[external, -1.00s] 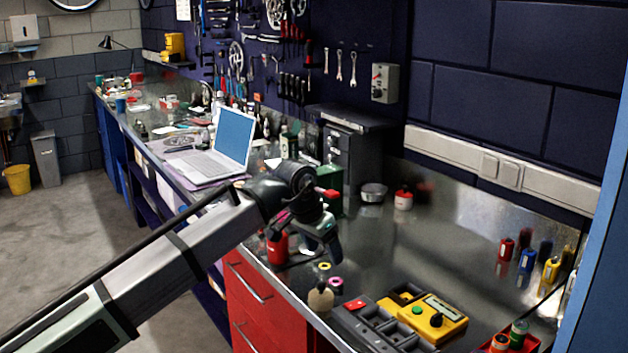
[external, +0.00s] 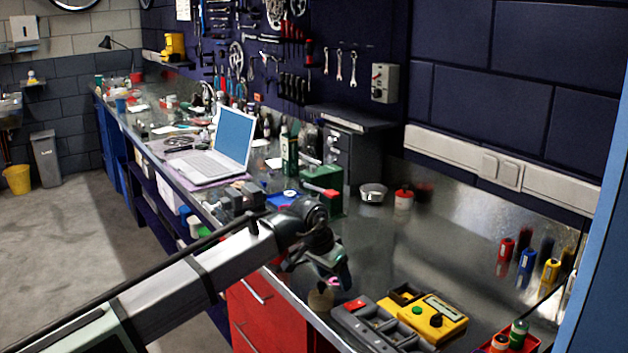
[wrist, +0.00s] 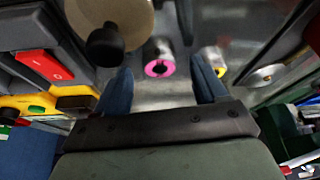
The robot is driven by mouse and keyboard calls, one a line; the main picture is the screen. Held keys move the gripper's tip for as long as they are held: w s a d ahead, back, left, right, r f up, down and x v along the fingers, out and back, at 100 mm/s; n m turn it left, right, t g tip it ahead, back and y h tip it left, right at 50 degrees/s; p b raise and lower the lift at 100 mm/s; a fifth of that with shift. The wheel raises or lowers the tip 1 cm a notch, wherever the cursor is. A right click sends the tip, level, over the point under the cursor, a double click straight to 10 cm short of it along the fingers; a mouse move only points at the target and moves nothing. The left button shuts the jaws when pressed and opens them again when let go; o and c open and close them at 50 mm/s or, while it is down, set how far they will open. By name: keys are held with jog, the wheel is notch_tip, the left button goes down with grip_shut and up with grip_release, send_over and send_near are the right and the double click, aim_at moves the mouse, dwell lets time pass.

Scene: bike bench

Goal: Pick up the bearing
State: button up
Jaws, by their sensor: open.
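A small silver cylinder with a pink ring face and dark centre hole, likely the bearing (wrist: 158,60), stands on the metal bench. It shows between the finger tips in the wrist view; in the external view only a bit of pink (external: 333,282) shows below my gripper (external: 338,272). My gripper also shows in the wrist view (wrist: 162,68), with two blue fingers spread apart and nothing held. I cannot tell how far above the cylinder the tips are. A similar piece with a yellow face (wrist: 220,72) stands just beyond the right finger.
A round beige bottle with a dark cap (wrist: 106,42) stands close to the left finger; it also shows in the external view (external: 320,299). A grey tray (external: 360,325) and yellow meter (external: 432,318) lie to the right.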

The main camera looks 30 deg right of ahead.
jog(key=shift+d+f, duration=0.2)
jog(key=shift+f, duration=0.2)
jog(key=shift+c, duration=0.2)
jog(key=c, duration=1.1)
jog(key=shift+c, duration=0.2)
notch_tip(320, 180, up, 9)
jog(key=w+d+m+g, duration=0.1)
jog(key=w+d+m, duration=0.1)
jog(key=w, duration=0.6)
jog(key=w+d+f+m+g, duration=0.1)
jog(key=w+d+m, duration=0.1)
jog(key=w, duration=0.7)
jog(key=shift+m, duration=0.3)
